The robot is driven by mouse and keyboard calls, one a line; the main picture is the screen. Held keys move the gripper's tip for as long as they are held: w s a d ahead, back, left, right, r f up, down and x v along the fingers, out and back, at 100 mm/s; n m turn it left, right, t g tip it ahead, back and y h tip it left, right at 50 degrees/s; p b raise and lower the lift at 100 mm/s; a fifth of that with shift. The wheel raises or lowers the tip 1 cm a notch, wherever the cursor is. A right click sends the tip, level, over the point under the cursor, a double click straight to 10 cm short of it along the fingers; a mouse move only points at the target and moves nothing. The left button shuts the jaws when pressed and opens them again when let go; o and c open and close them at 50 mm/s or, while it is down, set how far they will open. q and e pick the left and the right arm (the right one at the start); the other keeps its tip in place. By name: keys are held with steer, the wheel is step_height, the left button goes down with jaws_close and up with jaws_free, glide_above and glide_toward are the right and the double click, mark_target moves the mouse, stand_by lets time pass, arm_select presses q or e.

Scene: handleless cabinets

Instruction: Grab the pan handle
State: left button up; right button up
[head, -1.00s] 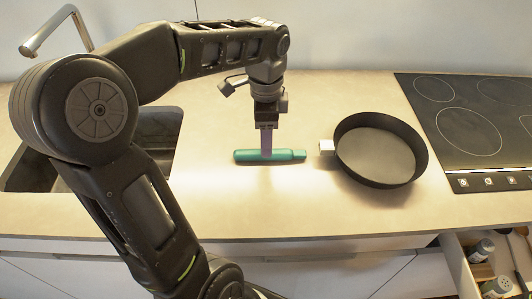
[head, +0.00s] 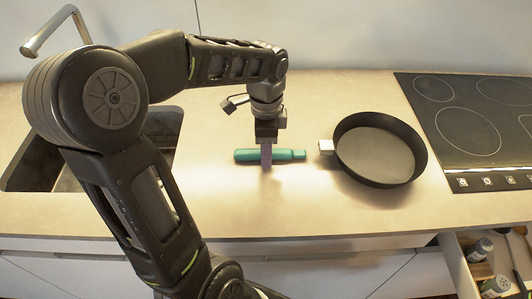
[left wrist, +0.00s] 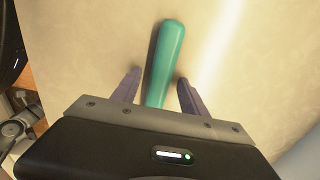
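The black pan (head: 380,150) sits on the counter, left of the stove. A small pale bracket (head: 326,147) sticks out of its left side. The teal handle (head: 285,155) lies left of the bracket, in line with it, with a small gap showing between them. My left gripper (head: 266,165) points down at the middle of the handle, one finger covering part of it. In the left wrist view, the teal handle (left wrist: 167,55) runs between the two spread fingers of the gripper (left wrist: 159,78). I cannot tell whether either finger touches it. My right gripper is not in view.
A black stove top (head: 470,120) is at the right and a dark sink (head: 35,165) at the left under a faucet (head: 50,30). An open drawer (head: 452,265) with several jars is at the lower right. The counter in front of the handle is clear.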

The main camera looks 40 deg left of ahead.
arm_select(q)
jaws_close()
stand_by(0.3)
steer(key=shift+r, duration=0.1)
step_height(320, 180, up, 10)
stand_by(0.7)
stand_by(0.5)
